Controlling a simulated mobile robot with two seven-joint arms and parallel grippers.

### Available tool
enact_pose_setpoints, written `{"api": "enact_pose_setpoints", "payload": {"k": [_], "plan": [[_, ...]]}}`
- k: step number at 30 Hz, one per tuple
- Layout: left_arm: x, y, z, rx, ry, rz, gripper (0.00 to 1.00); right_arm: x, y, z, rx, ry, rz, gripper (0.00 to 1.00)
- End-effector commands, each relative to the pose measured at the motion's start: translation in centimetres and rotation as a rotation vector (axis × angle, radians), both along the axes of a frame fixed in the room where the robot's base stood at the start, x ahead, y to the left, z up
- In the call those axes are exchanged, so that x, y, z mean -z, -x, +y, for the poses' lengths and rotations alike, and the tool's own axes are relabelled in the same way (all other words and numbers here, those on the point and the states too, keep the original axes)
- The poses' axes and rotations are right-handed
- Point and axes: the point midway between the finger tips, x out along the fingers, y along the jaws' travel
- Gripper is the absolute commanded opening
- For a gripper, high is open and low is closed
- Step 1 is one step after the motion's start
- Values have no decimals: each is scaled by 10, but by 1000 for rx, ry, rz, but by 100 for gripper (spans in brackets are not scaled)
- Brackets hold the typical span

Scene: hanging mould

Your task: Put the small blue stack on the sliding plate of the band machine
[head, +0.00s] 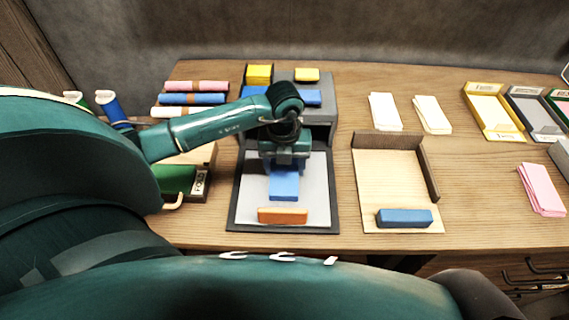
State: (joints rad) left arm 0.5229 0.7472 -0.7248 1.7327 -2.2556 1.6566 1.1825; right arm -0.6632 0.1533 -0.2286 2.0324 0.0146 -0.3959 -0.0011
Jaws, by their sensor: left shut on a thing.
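My left gripper (284,168) points down over the band machine and is shut on the small blue stack (284,187). The stack is over the light grey sliding plate (249,187), behind the orange bar (282,216) at the plate's front. I cannot tell whether the stack touches the plate or hangs just above it. The grey band machine (322,105) stands behind the plate, partly hidden by my left arm. My right gripper is not in view.
Right of the machine is a wooden tray (385,175) with a dark raised edge and a blue block (404,218). White stacks (384,111), a yellow tray (493,112) and a pink stack (541,189) lie further right. Coloured rolls (193,99) lie at the back left.

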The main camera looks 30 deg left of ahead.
Motion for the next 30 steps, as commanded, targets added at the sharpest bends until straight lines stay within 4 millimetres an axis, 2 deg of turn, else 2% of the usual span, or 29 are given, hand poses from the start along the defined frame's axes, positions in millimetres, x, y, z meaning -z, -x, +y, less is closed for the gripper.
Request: {"api": "enact_pose_setpoints", "payload": {"k": [1, 2, 9, 16, 20, 23, 30], "plan": [[3, 0, 0, 0, 0, 0, 33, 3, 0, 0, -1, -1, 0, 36], [3, 0, 0, 0, 0, 0, 62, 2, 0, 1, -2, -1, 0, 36], [2, 0, 0, 0, -1, 1, 82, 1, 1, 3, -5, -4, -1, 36], [2, 0, 0, 0, 0, 0, 83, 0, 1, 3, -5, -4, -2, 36], [-5, -1, 0, 0, 0, -1, 83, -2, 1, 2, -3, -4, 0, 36], [-19, -1, 0, 0, 0, -4, 83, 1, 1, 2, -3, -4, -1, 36], [-71, -1, 0, 1, -1, -7, 83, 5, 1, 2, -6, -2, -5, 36]]}}
